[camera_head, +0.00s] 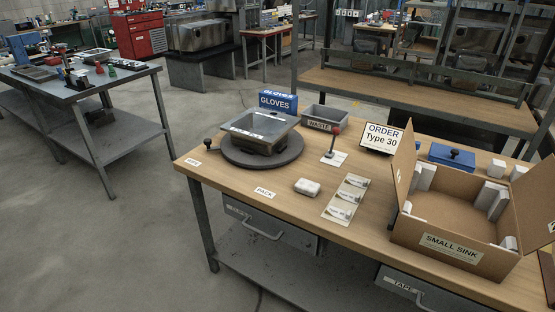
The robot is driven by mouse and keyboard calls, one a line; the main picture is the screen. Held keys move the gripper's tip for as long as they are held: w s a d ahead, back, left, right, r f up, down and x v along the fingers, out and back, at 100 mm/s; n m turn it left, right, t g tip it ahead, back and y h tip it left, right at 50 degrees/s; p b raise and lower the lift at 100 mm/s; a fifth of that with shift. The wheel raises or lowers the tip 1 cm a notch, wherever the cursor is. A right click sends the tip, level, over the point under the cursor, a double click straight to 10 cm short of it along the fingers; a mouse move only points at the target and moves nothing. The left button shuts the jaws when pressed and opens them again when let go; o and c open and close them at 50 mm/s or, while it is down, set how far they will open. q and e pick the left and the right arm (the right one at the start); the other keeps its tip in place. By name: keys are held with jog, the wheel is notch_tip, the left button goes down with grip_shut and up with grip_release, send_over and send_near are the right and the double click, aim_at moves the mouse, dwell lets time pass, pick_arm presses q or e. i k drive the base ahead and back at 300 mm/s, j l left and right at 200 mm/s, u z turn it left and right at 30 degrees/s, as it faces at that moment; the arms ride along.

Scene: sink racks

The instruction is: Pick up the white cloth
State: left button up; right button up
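Neither my left nor my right gripper shows in the head view.
A metal sink (259,128) rests on the dark turntable (262,154). A red-knobbed lever (334,141) stands behind the cloth. The labelled card (347,200) lies to its right. An open cardboard box (455,222) marked SMALL SINK stands farther right. Bench space before the cloth is clear.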

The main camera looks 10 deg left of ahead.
aim_at(304, 186)
jog(key=i+j+z, duration=0.1)
jog(key=j, duration=0.2)
jog(key=i+j+z, duration=0.25)
jog(key=j, duration=0.35)
jog(key=i+j+z, duration=0.1)
jog(key=i+j, duration=0.15)
jog(key=i+j+z, duration=0.15)
jog(key=j, duration=0.3)
jog(key=k, duration=0.05)
